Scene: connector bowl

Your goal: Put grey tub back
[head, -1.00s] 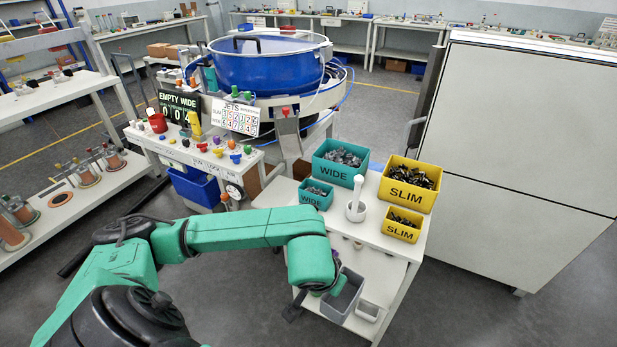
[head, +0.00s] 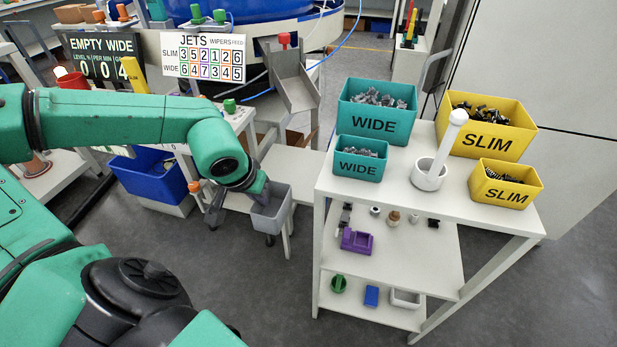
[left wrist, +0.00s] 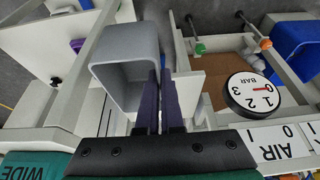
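The grey tub (head: 270,207) hangs from my left gripper (head: 262,191), in the gap between the cart and the machine bench. In the left wrist view the open tub (left wrist: 118,42) is seen at an angle. The gripper's dark purple fingers (left wrist: 160,100) are close together at one wall of the tub, pinching it. The tub looks empty, though part of its inside is hidden. My right gripper is not in view.
A metal chute (head: 294,82) is above and behind the tub. The white cart (head: 418,200) carries teal WIDE bins (head: 374,122), yellow SLIM bins (head: 484,145) and a white pestle and mortar (head: 429,178). A blue crate (head: 160,180) is left; a pressure gauge (left wrist: 254,95) is near the gripper.

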